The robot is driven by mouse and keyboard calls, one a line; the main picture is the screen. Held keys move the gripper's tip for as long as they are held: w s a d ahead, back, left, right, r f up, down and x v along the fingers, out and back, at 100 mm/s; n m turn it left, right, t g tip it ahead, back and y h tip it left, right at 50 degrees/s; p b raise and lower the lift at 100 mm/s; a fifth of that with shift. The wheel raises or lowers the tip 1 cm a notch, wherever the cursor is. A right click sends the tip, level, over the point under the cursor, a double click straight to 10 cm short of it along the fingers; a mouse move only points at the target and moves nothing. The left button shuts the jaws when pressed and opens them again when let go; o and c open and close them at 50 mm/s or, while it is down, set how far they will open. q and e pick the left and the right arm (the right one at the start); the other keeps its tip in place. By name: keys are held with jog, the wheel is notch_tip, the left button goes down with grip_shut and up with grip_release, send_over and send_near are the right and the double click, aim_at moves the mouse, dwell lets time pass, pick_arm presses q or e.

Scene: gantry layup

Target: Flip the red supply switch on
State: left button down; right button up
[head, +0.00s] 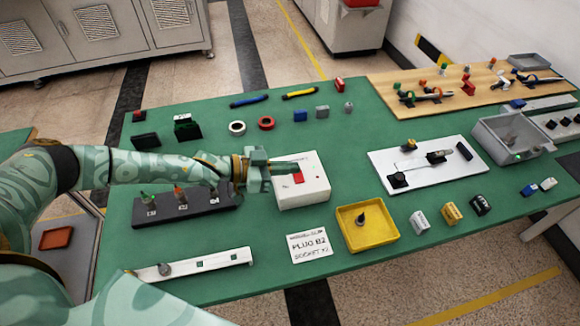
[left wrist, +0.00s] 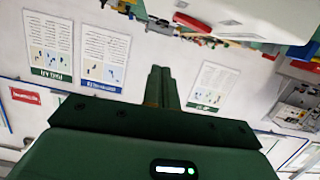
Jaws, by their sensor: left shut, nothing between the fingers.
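The red supply switch (head: 299,178) sits on top of a white box (head: 308,196) near the middle of the green table. My left gripper (head: 287,168) reaches in from the left, its fingers shut and empty, pointing right. In the head view the fingertips overlap the box top just behind the red switch. I cannot tell whether they touch it. In the left wrist view the shut fingers (left wrist: 162,85) show side by side, and a pale box-like body with a small red part (left wrist: 192,22) is at the top. The switch position cannot be read. My right gripper is not in view.
A dark rack (head: 185,208) lies under my left arm. A white panel (head: 380,163) and grey bin (head: 483,132) are to the right.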

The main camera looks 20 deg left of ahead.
pick_arm(q)
jog(key=v, duration=0.9)
jog(key=shift+s+f+p, duration=0.25)
jog(key=shift+f+p, duration=0.05)
jog(key=shift+f, duration=0.1)
jog(key=shift+d, duration=0.1)
